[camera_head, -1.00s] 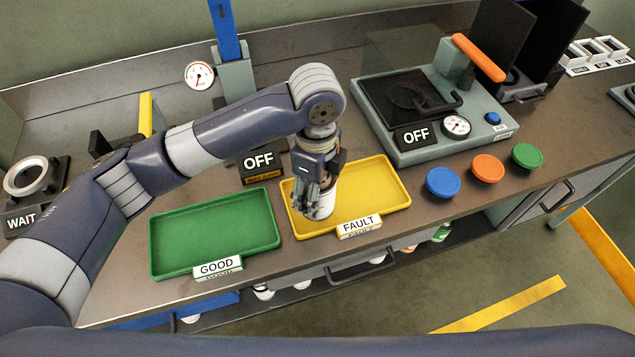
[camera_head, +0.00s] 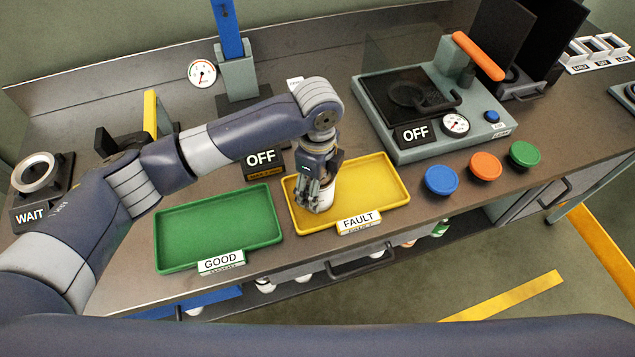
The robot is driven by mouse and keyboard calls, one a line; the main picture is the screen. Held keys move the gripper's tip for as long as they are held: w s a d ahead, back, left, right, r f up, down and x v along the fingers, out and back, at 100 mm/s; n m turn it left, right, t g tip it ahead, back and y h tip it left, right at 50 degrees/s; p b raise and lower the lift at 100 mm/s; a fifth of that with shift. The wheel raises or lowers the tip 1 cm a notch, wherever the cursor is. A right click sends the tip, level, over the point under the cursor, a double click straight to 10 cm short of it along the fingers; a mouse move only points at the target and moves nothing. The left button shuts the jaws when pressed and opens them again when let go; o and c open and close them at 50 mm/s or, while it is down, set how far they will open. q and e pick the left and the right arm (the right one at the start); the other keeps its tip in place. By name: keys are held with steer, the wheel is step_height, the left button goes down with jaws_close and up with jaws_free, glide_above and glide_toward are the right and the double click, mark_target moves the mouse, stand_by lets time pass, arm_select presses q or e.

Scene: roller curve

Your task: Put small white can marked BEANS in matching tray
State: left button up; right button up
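A small white can (camera_head: 325,207) is at the left side of the yellow tray marked FAULT (camera_head: 385,205). Its label is hidden from this view. My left gripper (camera_head: 317,204) is above the can with its fingers around it; it appears shut on it. The can looks upright and low at the tray floor, but I cannot tell whether it touches. The green tray marked GOOD (camera_head: 215,232) is empty, to the left. My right gripper is not in view.
Blue (camera_head: 441,180), orange (camera_head: 486,167) and green (camera_head: 524,155) buttons stand right of the yellow tray. A grey machine with an OFF sign (camera_head: 415,133) stands behind them. Another OFF sign (camera_head: 262,160) stands behind the trays. A WAIT fixture (camera_head: 38,175) is at far left.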

arm_select(q)
steer(key=shift+o, duration=0.8)
steer(key=shift+r, duration=0.1)
step_height(320, 180, up, 11)
steer(key=b, duration=0.2)
steer(key=shift+b, duration=0.35)
steer(key=shift+r, duration=0.55)
